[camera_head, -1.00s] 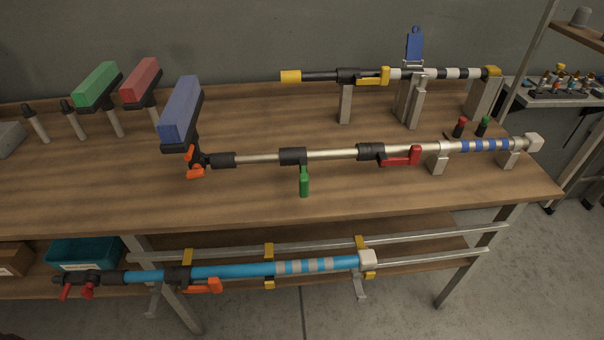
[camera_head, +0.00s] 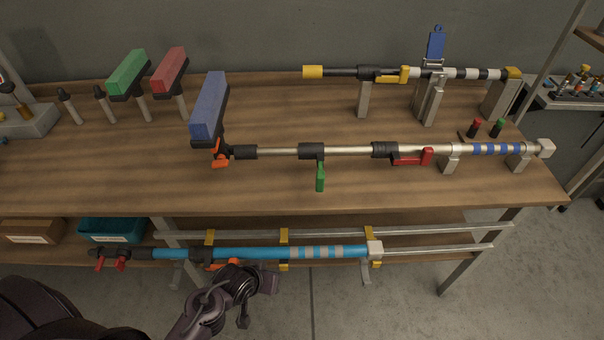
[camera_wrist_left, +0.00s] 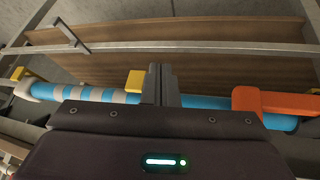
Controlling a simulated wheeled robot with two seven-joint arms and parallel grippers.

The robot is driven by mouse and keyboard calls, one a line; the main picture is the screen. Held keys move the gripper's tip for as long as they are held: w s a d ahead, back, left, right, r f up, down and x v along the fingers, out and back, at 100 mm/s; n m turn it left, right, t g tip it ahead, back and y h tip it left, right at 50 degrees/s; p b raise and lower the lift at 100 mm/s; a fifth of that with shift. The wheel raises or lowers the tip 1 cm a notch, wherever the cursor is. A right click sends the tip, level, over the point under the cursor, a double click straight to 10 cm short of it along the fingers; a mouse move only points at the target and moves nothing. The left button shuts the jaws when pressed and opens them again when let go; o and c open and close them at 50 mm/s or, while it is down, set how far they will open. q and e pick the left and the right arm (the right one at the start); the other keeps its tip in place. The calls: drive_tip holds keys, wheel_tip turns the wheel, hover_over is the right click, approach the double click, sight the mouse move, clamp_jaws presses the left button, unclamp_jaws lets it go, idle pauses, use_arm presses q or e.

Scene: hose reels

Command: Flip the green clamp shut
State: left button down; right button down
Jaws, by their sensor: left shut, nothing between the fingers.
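The green clamp (camera_head: 320,177) is a small lever on a black collar (camera_head: 311,151) of the silver pole (camera_head: 350,151) on the bench top. It sticks out from the pole toward the front, across the pole's line. My left gripper (camera_head: 270,280) is low in front of the bench, beside the blue pole (camera_head: 260,253) on the lower rack and well below the green clamp. In the left wrist view its fingers (camera_wrist_left: 167,85) are shut together and empty, with the blue pole behind them. The green clamp is not in that view. My right gripper is not in view.
A red clamp (camera_head: 412,158) lies along the silver pole. An orange clamp (camera_head: 222,265) on the blue pole is close to my left gripper and shows in the wrist view (camera_wrist_left: 275,102). A blue brush head (camera_head: 210,106) stands left. The bench front (camera_head: 400,192) is clear.

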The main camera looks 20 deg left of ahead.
use_arm(q)
drive_tip(key=w+a+r+n+t+h+p, duration=0.1)
drive_tip(key=r+n+t+h, duration=0.3)
drive_tip(key=r, duration=0.8)
drive_tip(key=w+a+r+n+t+h+p, duration=0.1)
drive_tip(key=w+a+r+n+t+h, duration=0.2)
drive_tip(key=r, duration=0.9)
drive_tip(key=n+t, duration=0.2)
drive_tip(key=n, duration=0.1)
drive_tip(key=shift+n+t+h, duration=0.3)
drive_tip(key=shift+n+h, duration=0.1)
drive_tip(key=p, duration=0.2)
approach(320, 170)
drive_tip(key=w+a, duration=0.2)
drive_tip(key=w, duration=0.2)
drive_tip(key=d, duration=0.1)
drive_tip(key=d+p, duration=0.1)
drive_tip(key=w+d+f, duration=0.1)
drive_tip(key=d, duration=0.1)
drive_tip(key=shift+f+p, duration=0.1)
drive_tip(key=shift+p, duration=0.2)
